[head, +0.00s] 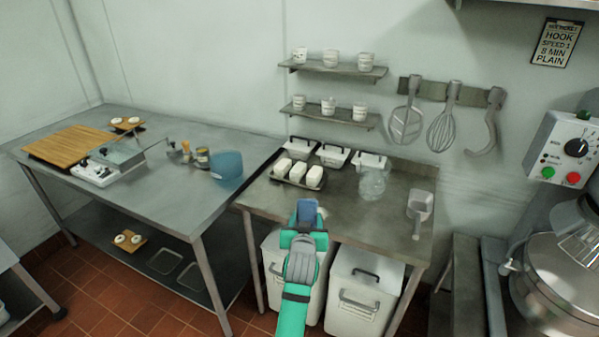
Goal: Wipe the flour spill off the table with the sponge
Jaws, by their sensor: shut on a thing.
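My gripper (305,222) is at the front edge of the right-hand steel table (340,212), seen from behind. It is shut on a blue block, which looks like the sponge (308,208). Part of the sponge is hidden by the gripper, and I cannot tell whether it touches the table. A pale, whitish patch that looks like the flour spill (372,184) is on the table, right of and farther back than my gripper.
A dark tray with white blocks (298,174) is left of the patch. Lidded containers (333,156) stand behind. A metal scoop (420,205) lies at the right. White bins (360,290) stand below. A blue bowl (227,166) is on the left table.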

